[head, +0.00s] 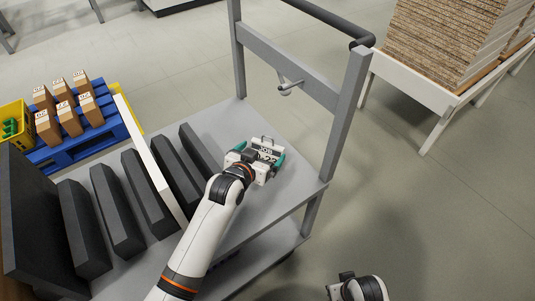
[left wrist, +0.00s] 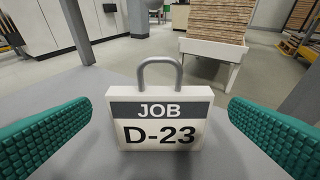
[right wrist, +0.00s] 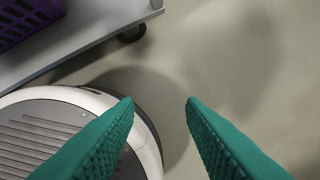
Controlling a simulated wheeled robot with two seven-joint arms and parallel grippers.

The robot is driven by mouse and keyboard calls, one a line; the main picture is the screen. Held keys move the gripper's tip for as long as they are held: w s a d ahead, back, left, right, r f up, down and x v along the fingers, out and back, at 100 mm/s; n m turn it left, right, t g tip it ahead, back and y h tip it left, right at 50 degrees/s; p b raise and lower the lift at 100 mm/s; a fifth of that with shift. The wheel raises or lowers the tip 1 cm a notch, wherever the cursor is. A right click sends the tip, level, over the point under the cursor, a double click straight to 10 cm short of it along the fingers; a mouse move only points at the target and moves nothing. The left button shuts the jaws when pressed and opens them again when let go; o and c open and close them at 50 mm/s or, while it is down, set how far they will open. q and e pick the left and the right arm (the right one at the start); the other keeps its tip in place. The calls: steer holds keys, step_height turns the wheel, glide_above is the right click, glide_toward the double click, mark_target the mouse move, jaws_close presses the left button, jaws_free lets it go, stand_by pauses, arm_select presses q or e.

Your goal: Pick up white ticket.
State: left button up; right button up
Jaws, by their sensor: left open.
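The white ticket (left wrist: 160,122) is a block with a grey JOB band, the text D-23 and a grey loop handle on top. It stands upright on the grey cart top, and in the head view the ticket (head: 266,148) is at the front of my left gripper (head: 258,160). My left gripper is open, with its green fingers on either side of the ticket; in the left wrist view gaps show between ticket and fingers. My right gripper (right wrist: 160,105) is open and empty over the floor, away from the cart; its fingers are hidden in the head view.
Several dark panels and one white panel (head: 150,160) stand in a row on the cart (head: 290,190), left of my left arm. The cart's upright frame (head: 345,110) rises beyond. A blue pallet (head: 75,150) with boxes is at left, stacked boards (head: 445,40) at right.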

mark_target(266, 147)
arm_select(q)
steer(key=x, duration=0.3)
steer(key=shift+w+d+f+b, duration=0.1)
steer(key=shift+w+f+b, duration=0.05)
steer(key=shift+w+b, duration=0.15)
steer(key=c, duration=0.8)
arm_select(e)
steer(key=r, duration=0.3)
steer(key=shift+w+r, duration=0.25)
arm_select(q)
steer(key=shift+o, duration=0.2)
steer(key=shift+r, duration=0.55)
step_height(266, 147, up, 9)
steer(key=p, duration=0.2)
steer(key=shift+p, duration=0.35)
arm_select(e)
step_height(266, 147, down, 9)
steer(key=s, duration=0.2)
steer(key=shift+s+d, duration=0.15)
steer(key=shift+s, duration=0.1)
